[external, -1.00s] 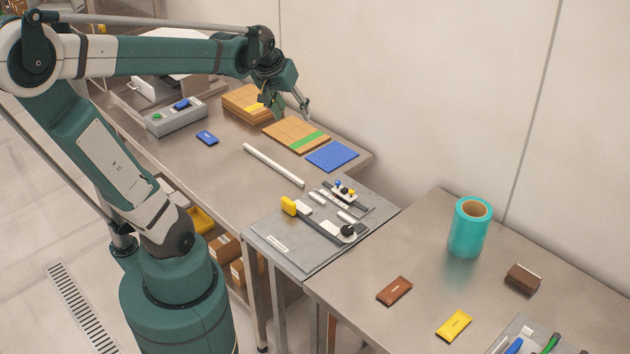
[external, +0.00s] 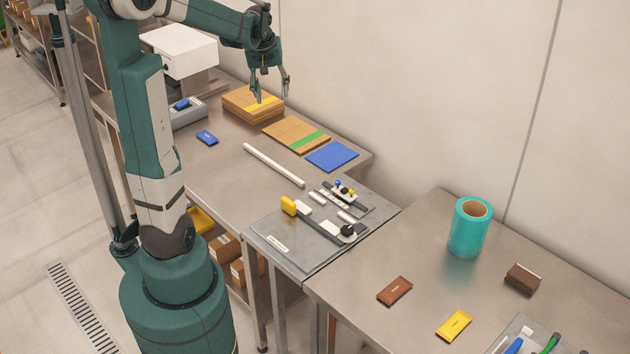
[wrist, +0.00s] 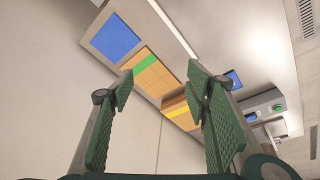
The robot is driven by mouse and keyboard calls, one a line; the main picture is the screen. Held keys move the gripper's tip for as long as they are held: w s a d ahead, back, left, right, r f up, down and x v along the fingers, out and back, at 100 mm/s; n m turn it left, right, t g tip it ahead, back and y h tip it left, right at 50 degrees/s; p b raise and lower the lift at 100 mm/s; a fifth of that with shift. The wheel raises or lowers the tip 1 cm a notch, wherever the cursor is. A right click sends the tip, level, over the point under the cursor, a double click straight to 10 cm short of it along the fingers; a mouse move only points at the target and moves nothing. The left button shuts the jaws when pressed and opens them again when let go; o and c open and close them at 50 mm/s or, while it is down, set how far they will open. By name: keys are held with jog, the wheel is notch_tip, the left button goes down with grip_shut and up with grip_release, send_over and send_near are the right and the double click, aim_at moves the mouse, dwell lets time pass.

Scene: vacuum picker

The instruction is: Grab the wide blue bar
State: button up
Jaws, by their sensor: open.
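A small flat blue bar (external: 207,137) lies on the back table, left of the cardboard stack. In the wrist view a blue piece (wrist: 234,79) shows at the right, partly behind a finger. Another small blue piece (external: 182,104) sits on the grey box. I cannot tell from its look alone which is the wide bar. My gripper (external: 272,94) is open and empty, above the cardboard stack, right of the blue bar and apart from it. Its two green fingers (wrist: 160,85) stand wide apart in the wrist view.
The cardboard stack (external: 240,107), flat cardboard with a green stripe (external: 290,137) and a blue square pad (external: 331,156) lie along the wall. A white rod (external: 273,165) lies on the table. The grey box (external: 188,120) stands left of the stack. Bare tabletop surrounds the blue bar.

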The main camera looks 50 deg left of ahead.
jog(key=w+a+f+n+g, duration=0.1)
jog(key=a+f+n, duration=0.35)
jog(key=a, duration=0.85)
jog(key=n+g+h, duration=0.2)
jog(key=n, duration=0.2)
send_near(208, 136)
jog(key=shift+d, duration=0.5)
jog(key=shift+s+a+f, duration=0.15)
jog(key=shift+f, duration=0.05)
jog(key=shift+f, duration=0.15)
jog(key=shift+f, duration=1.15)
jog(key=shift+f, duration=0.15)
jog(key=shift+a+f+b, duration=0.15)
jog(key=shift+f+b, duration=0.3)
jog(key=shift+f, duration=2)
